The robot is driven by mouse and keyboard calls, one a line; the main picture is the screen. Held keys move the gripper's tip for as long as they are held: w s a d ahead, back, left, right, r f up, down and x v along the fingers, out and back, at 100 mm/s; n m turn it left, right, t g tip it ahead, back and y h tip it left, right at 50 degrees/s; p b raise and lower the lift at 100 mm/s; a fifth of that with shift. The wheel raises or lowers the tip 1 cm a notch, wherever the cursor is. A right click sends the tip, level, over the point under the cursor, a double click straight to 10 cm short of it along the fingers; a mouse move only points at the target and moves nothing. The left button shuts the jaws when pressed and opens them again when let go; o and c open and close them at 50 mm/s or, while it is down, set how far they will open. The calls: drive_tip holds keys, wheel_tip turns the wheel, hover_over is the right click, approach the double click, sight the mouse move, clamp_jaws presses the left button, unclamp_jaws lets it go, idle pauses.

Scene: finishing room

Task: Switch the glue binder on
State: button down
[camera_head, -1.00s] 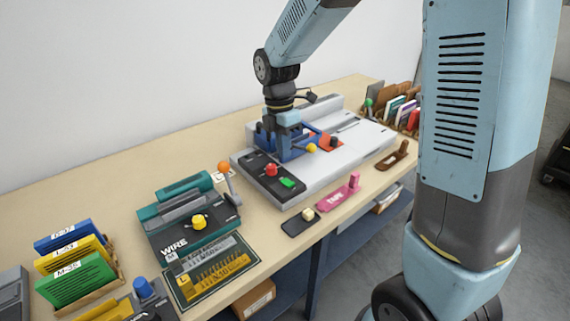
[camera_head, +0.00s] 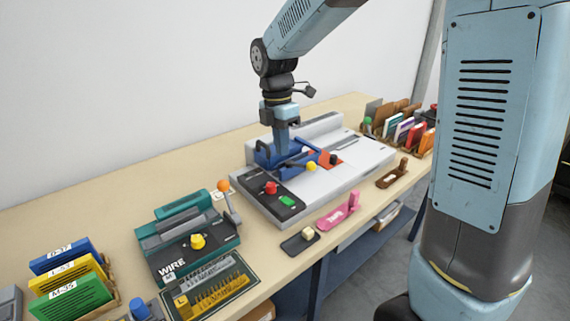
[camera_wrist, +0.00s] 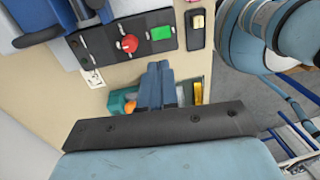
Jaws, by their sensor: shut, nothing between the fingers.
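The glue binder (camera_head: 335,175) is a pale grey machine on the bench with a blue clamp (camera_head: 268,155). A black panel (camera_head: 258,192) at its near left end carries a red knob (camera_head: 271,187) and a green rectangular button (camera_head: 288,202). In the wrist view, the red knob (camera_wrist: 127,44) and green button (camera_wrist: 161,33) show clearly on the panel, beyond the fingertips. My gripper (camera_head: 281,152) points down over the blue clamp area, behind the panel. Its fingers (camera_wrist: 159,66) are together and empty. Whether the fingertips touch the clamp cannot be told.
A teal wire binder (camera_head: 185,240) with a yellow knob and an orange-tipped lever (camera_head: 224,188) stands left of the glue binder. A black pad (camera_head: 300,241), pink tape holder (camera_head: 335,215) and brown stamp (camera_head: 392,178) lie along the front. Book racks stand at both ends.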

sight(291, 202)
drive_tip(key=shift+d, duration=0.15)
drive_tip(key=shift+s+d+r, duration=0.15)
drive_tip(key=shift+s+d, duration=0.15)
drive_tip(key=shift+s, duration=0.15)
drive_tip(key=shift+s, duration=0.1)
idle(0.3)
drive_tip(key=f, duration=0.4)
drive_tip(key=s+f, duration=0.1)
drive_tip(key=f, duration=0.4)
drive_tip(key=d+f, duration=0.1)
drive_tip(key=f, duration=0.4)
drive_tip(key=shift+s, duration=0.25)
drive_tip(key=shift+f, duration=0.1)
drive_tip(key=shift+w+a+r, duration=0.2)
drive_tip(key=shift+w+a, duration=0.25)
drive_tip(key=shift+w, duration=0.15)
drive_tip(key=shift+r, duration=0.1)
